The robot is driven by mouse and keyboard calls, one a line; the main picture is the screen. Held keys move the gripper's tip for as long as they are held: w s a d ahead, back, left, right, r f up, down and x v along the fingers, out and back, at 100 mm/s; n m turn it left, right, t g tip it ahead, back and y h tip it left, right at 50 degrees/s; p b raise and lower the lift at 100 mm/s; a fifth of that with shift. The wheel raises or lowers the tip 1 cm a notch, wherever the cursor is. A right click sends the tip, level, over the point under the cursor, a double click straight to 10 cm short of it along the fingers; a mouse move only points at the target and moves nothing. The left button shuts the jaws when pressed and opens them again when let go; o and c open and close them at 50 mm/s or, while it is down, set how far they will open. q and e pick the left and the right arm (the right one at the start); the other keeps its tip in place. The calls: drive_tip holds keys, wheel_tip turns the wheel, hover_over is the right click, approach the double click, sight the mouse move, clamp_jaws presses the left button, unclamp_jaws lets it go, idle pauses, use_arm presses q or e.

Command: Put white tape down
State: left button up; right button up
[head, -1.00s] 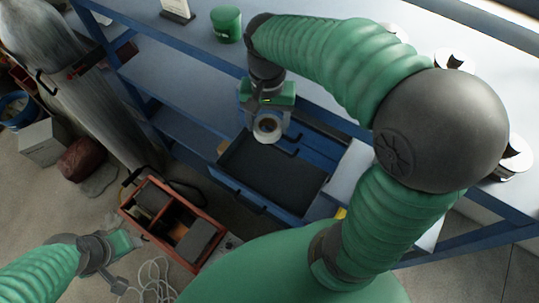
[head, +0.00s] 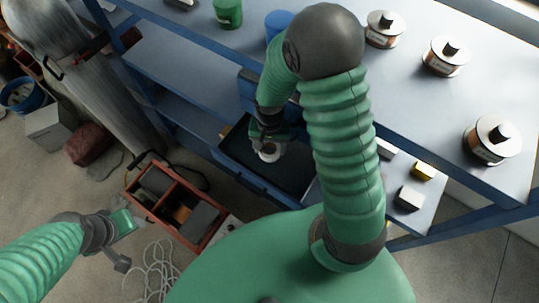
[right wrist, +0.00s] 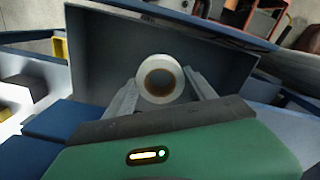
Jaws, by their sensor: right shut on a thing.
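The white tape (head: 269,153) is a white roll with a brown core. It also shows in the right wrist view (right wrist: 160,79), between the two fingers of my right gripper (right wrist: 163,92). My right gripper (head: 268,146) is shut on it, over the open dark drawer (head: 285,178) of the blue bench. The drawer's grey inside (right wrist: 106,50) lies behind the roll in the right wrist view. I cannot tell whether the roll touches the drawer floor. My left gripper (head: 128,240) is at the lower left, away from the tape; its fingers are too unclear to judge.
An orange toolbox (head: 178,215) stands on the floor left of the drawer. The blue bench top (head: 430,100) holds several wire spools, a green can (head: 228,13) and a blue can (head: 279,24). Small white and yellow blocks lie on a lower shelf at right. Cable lies near my left gripper.

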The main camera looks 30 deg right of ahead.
sight(268, 153)
drive_tip(key=f, duration=0.4)
drive_tip(key=shift+w+a+f, duration=0.15)
drive_tip(key=shift+a+f, duration=0.05)
drive_tip(key=shift+f, duration=0.05)
wheel_tip(268, 153, down, 3)
drive_tip(key=shift+r+p, duration=0.1)
drive_tip(key=shift+p, duration=0.4)
drive_tip(key=shift+d+f, duration=0.1)
drive_tip(key=shift+f, duration=0.3)
drive_tip(key=o, duration=1.5)
drive_tip(key=shift+r, duration=0.1)
